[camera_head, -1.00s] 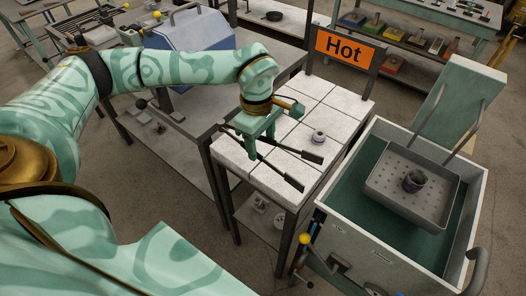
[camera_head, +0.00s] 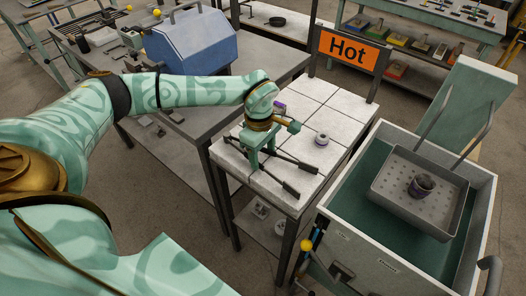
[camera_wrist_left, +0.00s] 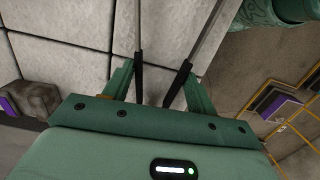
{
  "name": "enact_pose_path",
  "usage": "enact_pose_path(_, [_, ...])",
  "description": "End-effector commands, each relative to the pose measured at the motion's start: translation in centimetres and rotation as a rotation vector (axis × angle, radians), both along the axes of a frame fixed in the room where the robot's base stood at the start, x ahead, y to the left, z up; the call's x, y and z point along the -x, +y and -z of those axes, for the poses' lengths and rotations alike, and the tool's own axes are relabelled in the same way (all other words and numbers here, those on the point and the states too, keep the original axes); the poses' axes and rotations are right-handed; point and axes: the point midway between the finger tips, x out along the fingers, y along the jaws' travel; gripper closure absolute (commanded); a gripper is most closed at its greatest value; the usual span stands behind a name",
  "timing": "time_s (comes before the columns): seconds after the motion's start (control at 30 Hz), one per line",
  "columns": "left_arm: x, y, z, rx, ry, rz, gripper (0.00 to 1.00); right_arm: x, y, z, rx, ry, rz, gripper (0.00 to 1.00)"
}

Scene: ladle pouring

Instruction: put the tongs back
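My left gripper (camera_head: 262,160) is over the white tiled top of the hot table (camera_head: 325,110), pointing down. The dark metal tongs (camera_head: 294,192) extend from it to the right, low over the tiles, with their two arms spread; I cannot tell whether they rest on the surface. In the left wrist view, the tongs' two black handles (camera_wrist_left: 138,78) lie between the fingers of the left gripper (camera_wrist_left: 160,72). The fingers are apart, with a tip against the outside of each handle. My right gripper is not in view.
A small round crucible (camera_head: 322,139) stands on the tiles beyond the tongs. The orange Hot sign (camera_head: 350,48) rises at the far edge. At right, an open tank (camera_head: 345,205) holds a perforated basket (camera_head: 400,205) with a dark crucible (camera_head: 422,186). A blue box (camera_head: 195,48) stands on the left bench.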

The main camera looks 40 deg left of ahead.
Motion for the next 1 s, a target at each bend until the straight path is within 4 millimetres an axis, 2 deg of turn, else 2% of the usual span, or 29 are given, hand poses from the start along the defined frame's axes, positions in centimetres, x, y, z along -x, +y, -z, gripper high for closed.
enact_pose_path(0.03, [0.0, 0.0, 0.1, 0.0, 0.001, 0.0, 0.38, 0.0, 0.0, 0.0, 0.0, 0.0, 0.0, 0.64])
enact_pose_path(0.1, [0.0, 0.0, 0.1, 0.0, 0.001, 0.0, 0.21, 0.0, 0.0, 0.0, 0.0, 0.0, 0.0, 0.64])
enact_pose_path(0.37, [0.0, 0.0, 0.0, 0.0, 0.001, 0.0, 0.21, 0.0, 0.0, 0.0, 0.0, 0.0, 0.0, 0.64])
enact_pose_path(0.47, [0.0, 0.0, -0.7, 0.0, -0.002, 0.0, 0.21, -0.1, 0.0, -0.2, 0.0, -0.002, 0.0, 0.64])
enact_pose_path(0.57, [-0.1, 0.2, -2.4, 0.0, -0.004, 0.0, 0.21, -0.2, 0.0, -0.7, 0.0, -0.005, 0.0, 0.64])
enact_pose_path(0.8, [-0.1, 0.6, -8.3, 0.0, -0.006, 0.001, 0.21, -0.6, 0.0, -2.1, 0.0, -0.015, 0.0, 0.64])
enact_pose_path(1.0, [-0.1, 0.8, -11.4, 0.0, -0.003, 0.0, 0.21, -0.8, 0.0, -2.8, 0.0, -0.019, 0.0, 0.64])
